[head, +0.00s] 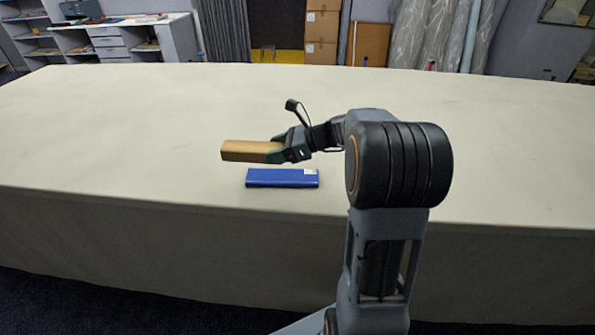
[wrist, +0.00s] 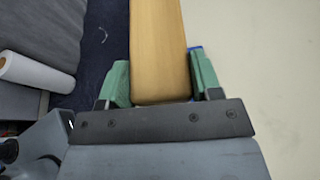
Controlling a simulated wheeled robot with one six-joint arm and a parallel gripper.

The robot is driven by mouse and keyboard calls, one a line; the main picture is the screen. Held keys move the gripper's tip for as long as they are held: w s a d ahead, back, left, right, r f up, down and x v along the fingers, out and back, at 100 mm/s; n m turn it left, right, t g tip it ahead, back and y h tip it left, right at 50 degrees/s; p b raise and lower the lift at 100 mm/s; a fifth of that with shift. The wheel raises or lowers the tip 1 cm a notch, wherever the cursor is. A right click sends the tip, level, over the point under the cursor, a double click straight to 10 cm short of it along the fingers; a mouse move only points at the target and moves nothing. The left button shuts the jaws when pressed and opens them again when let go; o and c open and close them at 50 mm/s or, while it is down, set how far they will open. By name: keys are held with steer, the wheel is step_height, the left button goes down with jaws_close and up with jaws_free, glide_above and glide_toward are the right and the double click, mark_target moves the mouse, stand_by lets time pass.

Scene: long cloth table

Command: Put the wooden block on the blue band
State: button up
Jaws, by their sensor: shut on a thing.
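The wooden block (head: 250,151) is a long, plain, light-brown bar. My gripper (head: 276,150) is shut on its right end in the head view, and the block sticks out to the left, roughly level. In the wrist view the block (wrist: 160,50) runs up out of the picture between the green fingers of my gripper (wrist: 162,82). The blue band (head: 281,178) is a flat blue bar with a small white label at its right end, on the table near the front edge. The block appears just above and behind it in the head view; the exact height gap is unclear.
The long cream cloth table (head: 480,150) is otherwise bare, with free room on both sides. Its front edge runs close below the blue band. Shelves (head: 105,42) and cardboard boxes (head: 322,35) stand behind the table. A white roll (wrist: 25,70) shows in the wrist view.

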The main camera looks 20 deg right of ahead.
glide_above(301, 177)
steer(key=a, duration=0.1)
step_height(301, 177, down, 6)
steer(key=shift+r, duration=0.2)
steer(key=shift+d+f, duration=0.5)
steer(key=shift+f, duration=0.2)
steer(key=shift+w+d+f, duration=0.1)
steer(key=shift+f, duration=1.5)
steer(key=shift+f, duration=0.1)
steer(key=shift+f, duration=0.1)
steer(key=o, duration=1.1)
